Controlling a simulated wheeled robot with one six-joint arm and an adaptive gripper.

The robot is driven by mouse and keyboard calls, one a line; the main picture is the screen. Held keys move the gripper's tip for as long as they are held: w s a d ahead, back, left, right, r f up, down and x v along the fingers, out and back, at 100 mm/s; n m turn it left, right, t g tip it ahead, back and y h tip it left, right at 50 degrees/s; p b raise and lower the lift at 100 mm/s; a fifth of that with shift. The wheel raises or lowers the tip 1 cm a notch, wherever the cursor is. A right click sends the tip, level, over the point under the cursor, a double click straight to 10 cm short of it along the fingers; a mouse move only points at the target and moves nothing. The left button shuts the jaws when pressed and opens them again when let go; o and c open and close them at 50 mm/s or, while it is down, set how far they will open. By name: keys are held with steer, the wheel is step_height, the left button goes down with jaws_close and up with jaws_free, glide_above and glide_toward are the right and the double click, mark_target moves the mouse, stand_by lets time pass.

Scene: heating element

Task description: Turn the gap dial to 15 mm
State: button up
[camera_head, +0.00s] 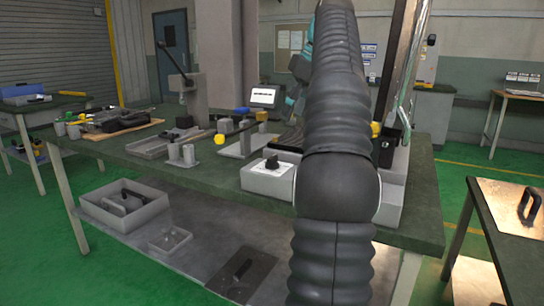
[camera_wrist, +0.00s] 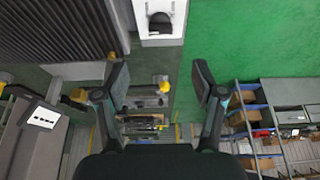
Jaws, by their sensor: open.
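The gap dial (camera_head: 271,162) is a black knob on a white plate on top of a low grey box (camera_head: 258,182) at the front edge of the green workbench. In the wrist view the black knob (camera_wrist: 160,23) sits at the top centre on its white plate, beyond my fingertips. My gripper (camera_wrist: 160,74) is open with nothing between its fingers, apart from the dial. The dial's markings are too small to read. In the head view my dark arm covers the middle right of the bench, and I cannot make out the gripper there.
A small screen (camera_head: 264,97) stands behind the dial. A lever press (camera_head: 186,92) and a yellow-knobbed fixture (camera_head: 220,139) stand to the left. Grey bins (camera_head: 123,207) lie on the shelf below. Another table (camera_head: 510,230) is at the right, with green floor between.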

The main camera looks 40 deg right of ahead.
mark_target(273, 157)
steer(key=b+x, duration=0.4)
steer(key=x, duration=0.9)
steer(key=shift+w+f, duration=0.2)
steer(key=c, duration=1.1)
steer(key=shift+a, duration=0.1)
steer(key=shift+c, duration=0.2)
steer(key=shift+m, duration=0.4)
steer(key=m+h+p, duration=0.1)
steer(key=m+h, duration=0.1)
steer(key=m, duration=0.2)
steer(key=shift+a+r, duration=0.1)
steer(key=shift+a, duration=0.05)
steer(key=shift+m+h+p, duration=0.7)
steer(key=shift+m+p, duration=0.05)
steer(key=shift+m, duration=1.25)
